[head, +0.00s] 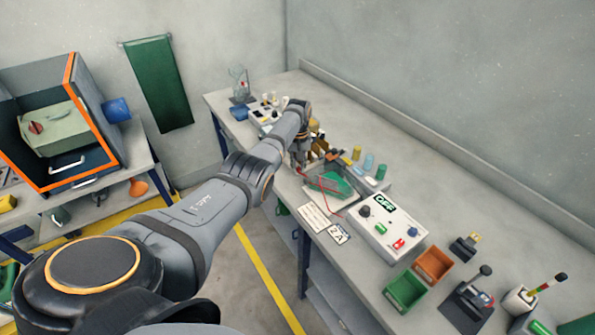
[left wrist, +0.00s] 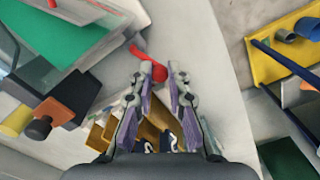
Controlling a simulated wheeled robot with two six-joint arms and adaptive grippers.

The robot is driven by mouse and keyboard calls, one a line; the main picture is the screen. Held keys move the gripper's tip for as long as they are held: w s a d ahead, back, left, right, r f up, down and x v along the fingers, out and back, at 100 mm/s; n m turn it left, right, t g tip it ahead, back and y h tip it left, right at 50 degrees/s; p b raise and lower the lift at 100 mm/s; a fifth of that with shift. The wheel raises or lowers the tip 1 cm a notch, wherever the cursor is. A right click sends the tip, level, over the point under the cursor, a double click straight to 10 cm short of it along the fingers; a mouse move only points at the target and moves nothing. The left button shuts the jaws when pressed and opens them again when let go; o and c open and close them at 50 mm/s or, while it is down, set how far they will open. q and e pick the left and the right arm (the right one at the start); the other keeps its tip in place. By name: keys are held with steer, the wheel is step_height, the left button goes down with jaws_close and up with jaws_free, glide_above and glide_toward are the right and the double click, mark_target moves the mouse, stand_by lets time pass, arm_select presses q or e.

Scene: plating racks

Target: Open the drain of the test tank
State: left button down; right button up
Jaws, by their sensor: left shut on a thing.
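The test tank (head: 330,183) is a clear-walled box with green in it, on the long grey bench in the head view. Its green part (left wrist: 62,30) fills the upper left of the left wrist view. A red drain handle (left wrist: 158,71) with a short arm lies beside the tank, between my left fingertips. My left gripper (left wrist: 155,78) is shut on this handle. In the head view my left gripper (head: 300,160) is at the tank's far left corner, and my arm hides much of it. My right gripper is not in view.
A white control box (head: 385,228) with a green OFF display stands right of the tank. Green (head: 405,290) and orange (head: 433,264) bins sit nearer. Small coloured bottles (head: 369,162) stand behind the tank. An orange-edged cabinet (head: 75,110) is at the left. The bench's back strip is clear.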

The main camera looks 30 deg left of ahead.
arm_select(q)
steer(key=shift+w+m+b, duration=0.35)
steer(key=shift+m+b, duration=0.25)
steer(key=shift+m, duration=0.3)
steer(key=c, duration=1.3)
jaws_free()
step_height(320, 180, up, 12)
